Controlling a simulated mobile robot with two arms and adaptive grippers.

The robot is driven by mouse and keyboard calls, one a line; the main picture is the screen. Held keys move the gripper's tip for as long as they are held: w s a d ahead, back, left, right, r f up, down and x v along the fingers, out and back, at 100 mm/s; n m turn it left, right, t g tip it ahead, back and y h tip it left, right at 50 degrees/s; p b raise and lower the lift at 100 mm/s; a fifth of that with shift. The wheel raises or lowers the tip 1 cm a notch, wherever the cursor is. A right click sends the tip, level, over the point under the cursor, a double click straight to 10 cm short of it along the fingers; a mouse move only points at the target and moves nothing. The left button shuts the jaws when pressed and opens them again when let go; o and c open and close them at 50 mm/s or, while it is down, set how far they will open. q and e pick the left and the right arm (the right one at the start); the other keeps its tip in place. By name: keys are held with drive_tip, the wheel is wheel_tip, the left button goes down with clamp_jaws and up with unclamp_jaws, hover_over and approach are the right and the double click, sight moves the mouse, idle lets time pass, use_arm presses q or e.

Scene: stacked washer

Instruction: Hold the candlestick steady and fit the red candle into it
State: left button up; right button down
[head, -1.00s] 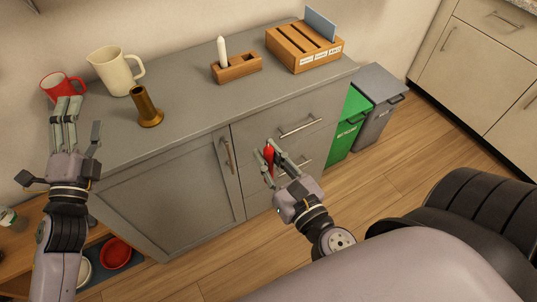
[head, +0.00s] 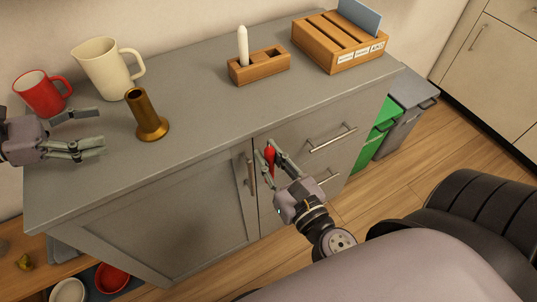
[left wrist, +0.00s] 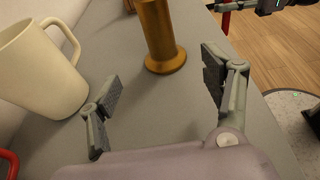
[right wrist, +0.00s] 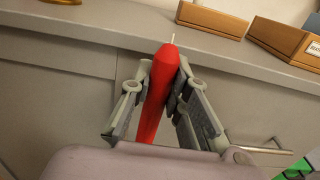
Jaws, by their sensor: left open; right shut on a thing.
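The brass candlestick (head: 148,118) stands upright on the grey counter, and its lower part shows in the left wrist view (left wrist: 160,35). My left gripper (head: 101,131) is open and empty, to the left of the candlestick and pointing at it. In the left wrist view its fingers (left wrist: 165,88) are spread, with the candlestick base ahead between them, not touched. My right gripper (head: 275,157) is shut on the red candle (head: 269,157), in front of the cabinet. In the right wrist view the candle (right wrist: 159,92) stands up between the fingers, its pale wick at the top.
A cream mug (head: 104,69) and a red mug (head: 40,92) stand behind the left gripper. A wooden holder (head: 262,69) with a white candle (head: 243,45) and a slotted wooden rack (head: 340,45) stand further right. The counter's front middle (head: 205,125) is clear.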

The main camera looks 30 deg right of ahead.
sight(142, 121)
use_arm(q)
drive_tip(key=shift+s+d, duration=0.15)
drive_tip(key=shift+d, duration=0.1)
use_arm(e)
drive_tip(key=shift+s+r, duration=0.1)
drive_tip(key=shift+r, duration=0.1)
use_arm(q)
drive_tip(key=p+x, duration=0.1)
drive_tip(key=x, duration=0.3)
drive_tip(key=shift+d+p, duration=0.3)
drive_tip(key=shift+p, duration=0.1)
use_arm(e)
drive_tip(key=shift+r, duration=0.7)
use_arm(q)
drive_tip(key=b+x, duration=0.1)
drive_tip(key=x, duration=0.2)
drive_tip(key=shift+d+f, duration=0.1)
drive_tip(key=shift+f, duration=0.15)
use_arm(e)
drive_tip(key=shift+f, duration=0.65)
use_arm(q)
drive_tip(key=shift+b+x, duration=0.45)
drive_tip(key=shift+x, duration=0.3)
use_arm(e)
drive_tip(key=shift+f, duration=0.25)
use_arm(q)
drive_tip(key=shift+r, duration=0.1)
drive_tip(key=shift+c, duration=0.4)
drive_tip(key=c, duration=1.1)
